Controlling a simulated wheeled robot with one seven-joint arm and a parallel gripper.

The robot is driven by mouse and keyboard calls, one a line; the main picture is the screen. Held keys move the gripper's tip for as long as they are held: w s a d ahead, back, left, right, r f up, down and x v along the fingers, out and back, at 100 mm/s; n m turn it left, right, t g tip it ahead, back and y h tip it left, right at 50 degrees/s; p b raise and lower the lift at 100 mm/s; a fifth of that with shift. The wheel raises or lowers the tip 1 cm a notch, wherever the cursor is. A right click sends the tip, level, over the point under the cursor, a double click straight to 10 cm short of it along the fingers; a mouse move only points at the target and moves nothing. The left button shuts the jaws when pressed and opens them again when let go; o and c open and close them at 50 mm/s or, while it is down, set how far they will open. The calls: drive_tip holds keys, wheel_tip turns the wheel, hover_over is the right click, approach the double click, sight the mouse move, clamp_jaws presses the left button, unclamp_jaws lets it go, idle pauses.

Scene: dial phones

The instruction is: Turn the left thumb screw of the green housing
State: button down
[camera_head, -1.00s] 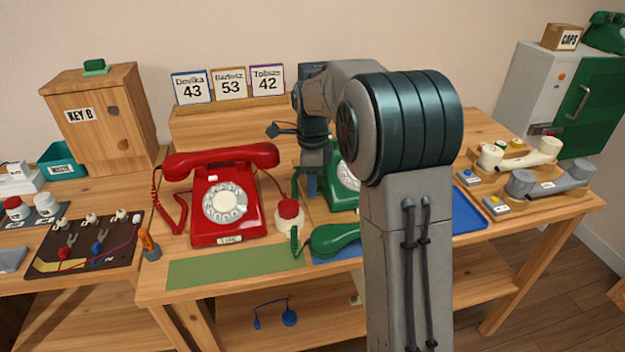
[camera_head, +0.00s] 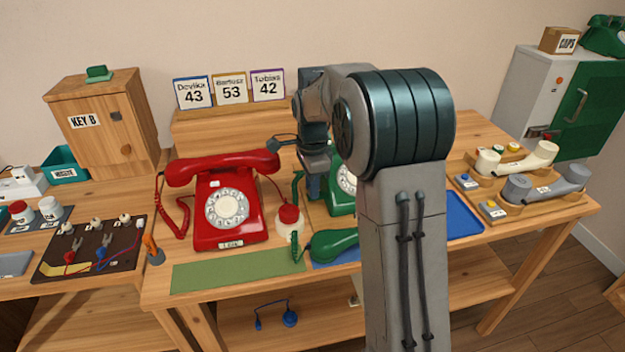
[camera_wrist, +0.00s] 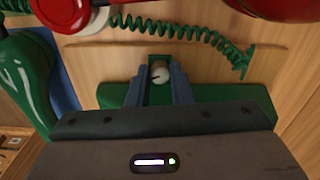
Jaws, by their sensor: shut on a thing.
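The green telephone housing (camera_head: 342,197) stands on the table, partly hidden behind my arm in the head view. Its edge (camera_wrist: 115,93) also shows in the wrist view. A small pale round thumb screw (camera_wrist: 160,72) with a dark mark sits at the housing's side, between my fingertips. My gripper (camera_wrist: 160,78) points at it and is shut on it. In the head view my gripper (camera_head: 312,185) is beside the housing's left side. The green handset (camera_head: 335,244) lies off the housing, in front of it, and at the left of the wrist view (camera_wrist: 28,75).
A red telephone (camera_head: 225,208) stands close on the left. A red-topped jar (camera_head: 289,222) is between the phones. A coiled green cord (camera_wrist: 185,30) runs near my fingers. A green mat (camera_head: 235,276) lies clear in front.

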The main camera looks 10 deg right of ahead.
drive_tip(key=n+p, duration=0.1)
drive_tip(key=n, duration=0.2)
drive_tip(key=shift+r+n+p, duration=0.15)
drive_tip(key=shift+n+p, duration=0.15)
drive_tip(key=shift+p, duration=0.05)
drive_tip(key=n+p, duration=0.1)
drive_tip(key=n, duration=0.2)
drive_tip(key=shift+n, duration=0.3)
drive_tip(key=n+p, duration=0.1)
drive_tip(key=n, duration=0.2)
drive_tip(key=shift+n, duration=0.4)
drive_tip(key=n+p, duration=0.1)
drive_tip(key=n, duration=0.3)
drive_tip(key=shift+p, duration=0.35)
drive_tip(key=n+p, duration=0.1)
drive_tip(key=n, duration=0.3)
drive_tip(key=n+p, duration=0.1)
drive_tip(key=n, duration=0.3)
drive_tip(key=shift+n, duration=0.3)
drive_tip(key=n+p, duration=0.1)
drive_tip(key=n, duration=0.2)
drive_tip(key=shift+n+p, duration=0.3)
drive_tip(key=shift+p, duration=0.05)
drive_tip(key=shift+n+p, duration=0.8)
drive_tip(key=shift+n, duration=1.3)
